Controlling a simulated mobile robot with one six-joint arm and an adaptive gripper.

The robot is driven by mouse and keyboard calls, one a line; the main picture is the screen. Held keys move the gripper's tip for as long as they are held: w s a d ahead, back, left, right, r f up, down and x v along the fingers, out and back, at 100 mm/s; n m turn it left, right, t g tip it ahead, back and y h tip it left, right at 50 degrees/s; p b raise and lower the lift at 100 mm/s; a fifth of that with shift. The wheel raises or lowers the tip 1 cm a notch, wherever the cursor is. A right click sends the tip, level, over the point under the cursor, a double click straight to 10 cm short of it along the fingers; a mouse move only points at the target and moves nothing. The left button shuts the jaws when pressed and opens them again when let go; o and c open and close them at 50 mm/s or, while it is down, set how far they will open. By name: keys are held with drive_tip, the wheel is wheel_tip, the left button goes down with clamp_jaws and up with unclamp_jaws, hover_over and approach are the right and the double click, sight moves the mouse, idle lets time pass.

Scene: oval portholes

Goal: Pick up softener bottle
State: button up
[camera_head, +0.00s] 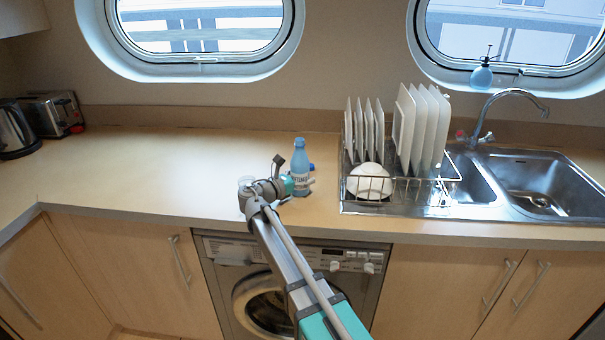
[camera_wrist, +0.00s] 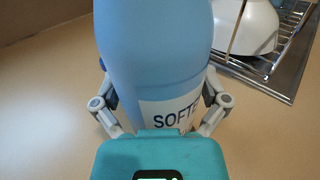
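The softener bottle (camera_head: 300,172) is light blue with a white label and stands upright on the counter, left of the dish rack. In the wrist view the softener bottle (camera_wrist: 155,60) fills the upper middle, with "SOFTE" readable on its label. My gripper (camera_head: 298,184) is at the bottle's body, low over the counter. In the wrist view my gripper (camera_wrist: 160,98) has one finger on each side of the bottle. The fingertips are hidden by the bottle, so I cannot tell whether they press on it.
A wire dish rack (camera_head: 405,190) with several white plates and a bowl (camera_head: 369,181) stands right of the bottle. The sink (camera_head: 540,185) and tap are farther right. A toaster (camera_head: 52,113) and kettle (camera_head: 14,130) are far left. The left counter (camera_head: 140,170) is clear.

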sight(303, 167)
drive_tip(key=c, duration=0.9)
drive_tip(key=shift+r+p, duration=0.5)
drive_tip(key=shift+p, duration=0.05)
drive_tip(key=shift+r+p, duration=1.05)
drive_tip(key=s+r+p, duration=0.9)
drive_tip(key=s, duration=0.4)
drive_tip(key=shift+s+a+r+p, duration=0.3)
drive_tip(key=shift+a+r+p, duration=0.05)
drive_tip(key=shift+a+r, duration=0.1)
drive_tip(key=shift+s, duration=0.2)
idle(0.9)
